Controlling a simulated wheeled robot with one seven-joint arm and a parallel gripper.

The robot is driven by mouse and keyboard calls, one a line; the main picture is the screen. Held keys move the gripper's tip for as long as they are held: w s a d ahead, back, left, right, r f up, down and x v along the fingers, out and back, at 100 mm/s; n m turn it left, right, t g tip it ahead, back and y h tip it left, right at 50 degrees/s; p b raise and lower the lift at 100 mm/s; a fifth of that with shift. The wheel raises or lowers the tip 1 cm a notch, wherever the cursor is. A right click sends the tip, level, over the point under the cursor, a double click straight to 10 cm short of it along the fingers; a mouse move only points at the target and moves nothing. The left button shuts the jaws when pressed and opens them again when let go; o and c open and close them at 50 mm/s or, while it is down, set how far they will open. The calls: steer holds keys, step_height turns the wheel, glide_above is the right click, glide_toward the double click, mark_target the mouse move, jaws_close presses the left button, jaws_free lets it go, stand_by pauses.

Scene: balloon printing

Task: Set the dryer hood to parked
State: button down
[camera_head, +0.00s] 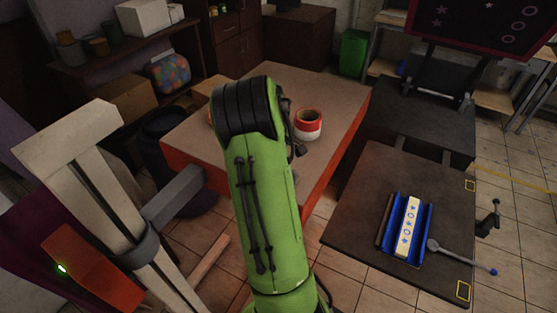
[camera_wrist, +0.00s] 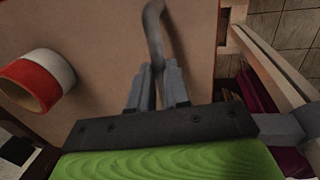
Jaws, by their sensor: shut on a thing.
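A red-orange box with a small green light (camera_head: 93,272) stands at the lower left in the head view, beside a pale post (camera_head: 100,190). A grey bar (camera_head: 175,198) runs from a dark collar on the post toward the table. I cannot tell which part is the dryer hood itself. My gripper is hidden behind my green arm in the head view. In the wrist view my gripper (camera_wrist: 158,88) is shut on a curved grey handle (camera_wrist: 154,30), above the tan tabletop. Where the handle joins is not clear.
A tan table (camera_head: 335,92) with red-orange sides holds a red and white roll (camera_head: 308,125), also in the wrist view (camera_wrist: 38,82). A dark bench (camera_head: 365,220) at right holds a blue tray (camera_head: 424,235) with a printed strip. A dark bin is left of the table.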

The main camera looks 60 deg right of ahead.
steer(key=shift+w+d+r, duration=0.1)
steer(key=shift+w+r, duration=0.05)
steer(key=shift+w, duration=0.15)
steer(key=c, duration=1.3)
jaws_free()
steer(key=shift+c, duration=0.2)
steer(key=shift+o, duration=1.2)
steer(key=shift+w+d, duration=0.2)
steer(key=shift+s+a, duration=0.1)
steer(key=shift+r, duration=0.15)
steer(key=a+r, duration=0.3)
steer(key=r, duration=1.2)
steer(key=shift+s, duration=0.15)
steer(key=shift+f, duration=0.1)
